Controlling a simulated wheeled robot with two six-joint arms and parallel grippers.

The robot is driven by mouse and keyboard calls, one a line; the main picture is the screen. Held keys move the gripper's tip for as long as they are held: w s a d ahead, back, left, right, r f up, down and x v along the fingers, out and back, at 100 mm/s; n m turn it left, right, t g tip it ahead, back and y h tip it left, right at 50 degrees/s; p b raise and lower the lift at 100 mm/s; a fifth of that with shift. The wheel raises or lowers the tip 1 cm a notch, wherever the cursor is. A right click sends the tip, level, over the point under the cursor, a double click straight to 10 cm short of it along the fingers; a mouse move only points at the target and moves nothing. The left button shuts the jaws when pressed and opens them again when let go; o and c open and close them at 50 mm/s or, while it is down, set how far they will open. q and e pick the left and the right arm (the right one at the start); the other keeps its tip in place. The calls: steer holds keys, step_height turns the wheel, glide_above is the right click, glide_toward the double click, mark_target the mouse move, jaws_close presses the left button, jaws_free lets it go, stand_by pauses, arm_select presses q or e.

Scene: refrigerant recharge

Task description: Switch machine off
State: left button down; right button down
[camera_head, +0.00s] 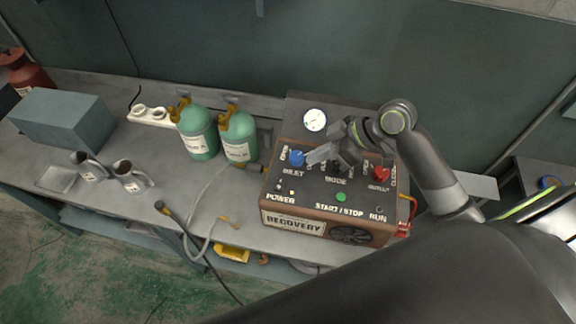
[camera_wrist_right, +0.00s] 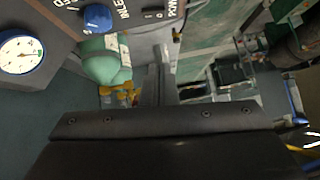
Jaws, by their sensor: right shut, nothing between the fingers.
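The recovery machine (camera_head: 300,222) stands on the bench, with "RECOVERY" on its front. Its top panel has a blue inlet knob (camera_head: 296,158), a red outlet knob (camera_head: 381,173), a green start/stop button (camera_head: 341,197) and a power switch (camera_head: 280,188) at the front left. My right gripper (camera_head: 312,157) is shut and empty above the panel, its fingertips close to the blue knob; I cannot tell whether they touch. In the right wrist view the blue knob (camera_wrist_right: 97,17) is at the upper left, apart from the fingers (camera_wrist_right: 163,62). My right gripper hides part of the mode area. My left gripper is not seen.
Two green tanks (camera_head: 197,137) stand left of the machine. A gauge (camera_head: 315,120) sits at its back. Hoses (camera_head: 207,220) lie on the bench in front of the tanks. Metal cups (camera_head: 126,175) and a grey box (camera_head: 62,122) are farther left. A wall runs behind.

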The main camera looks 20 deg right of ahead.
steer(key=shift+s+a, duration=0.15)
steer(key=b, duration=1)
glide_above(275, 186)
steer(key=d, duration=0.3)
steer(key=f, duration=0.7)
steer(key=shift+s+a+f, duration=0.2)
steer(key=shift+s+f, duration=0.2)
steer(key=shift+s+f+b, duration=0.1)
steer(key=shift+f+b, duration=0.5)
steer(key=shift+f, duration=0.25)
steer(key=shift+s+f+b, duration=0.15)
steer(key=shift+f+b, duration=0.6)
